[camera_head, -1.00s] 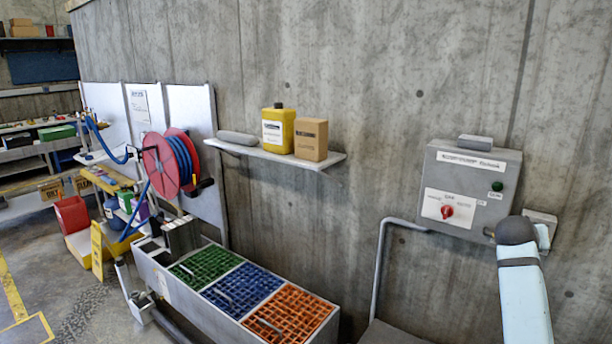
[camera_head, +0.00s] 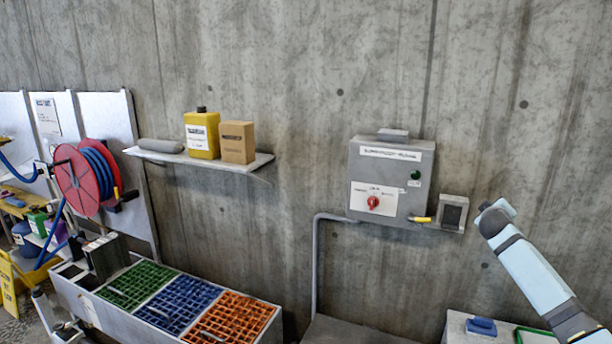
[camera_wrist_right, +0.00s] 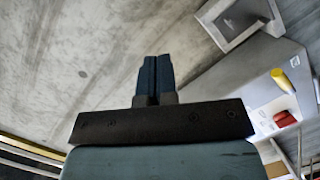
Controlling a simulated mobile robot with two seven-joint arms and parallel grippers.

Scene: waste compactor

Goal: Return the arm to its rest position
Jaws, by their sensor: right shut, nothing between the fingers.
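My right arm (camera_head: 535,262) reaches in from the lower right of the head view, its end in front of the wall just right of the control box. In the right wrist view my right gripper (camera_wrist_right: 152,62) is shut, its two dark blue fingers together with nothing between them. The grey control box (camera_head: 410,165) has a red knob (camera_head: 373,202) and a green button. The wrist view shows the box (camera_wrist_right: 230,85) to the right of the fingers, with the red knob (camera_wrist_right: 285,119) there too. The gripper looks clear of the box.
A shelf (camera_head: 262,162) holds a yellow canister (camera_head: 203,138) and a carton (camera_head: 237,143). Below are green, blue and orange grates (camera_head: 230,318). A bench (camera_head: 458,326) stands lower right.

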